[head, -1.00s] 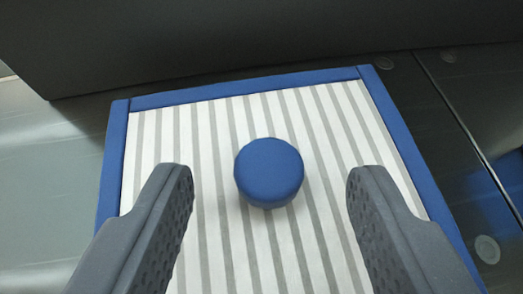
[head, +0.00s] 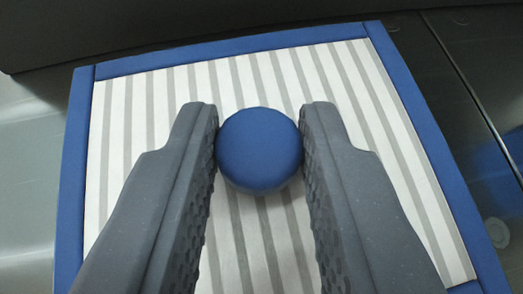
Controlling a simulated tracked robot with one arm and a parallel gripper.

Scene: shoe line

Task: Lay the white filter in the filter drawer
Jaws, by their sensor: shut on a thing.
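The white filter (head: 125,130) is a flat panel with grey stripes and a blue frame, and it fills most of the head view. A round blue knob (head: 260,150) stands up from its middle. My gripper (head: 260,145) is shut on the knob, one grey finger against its left side and one against its right. The lower edge of the filter is out of view or behind my fingers. I cannot make out the filter drawer in this view.
The filter lies over a grey metal surface (head: 28,175). A dark wall or panel (head: 200,20) runs along the filter's far edge. At the right are a seam, round fasteners and a blue patch (head: 496,152).

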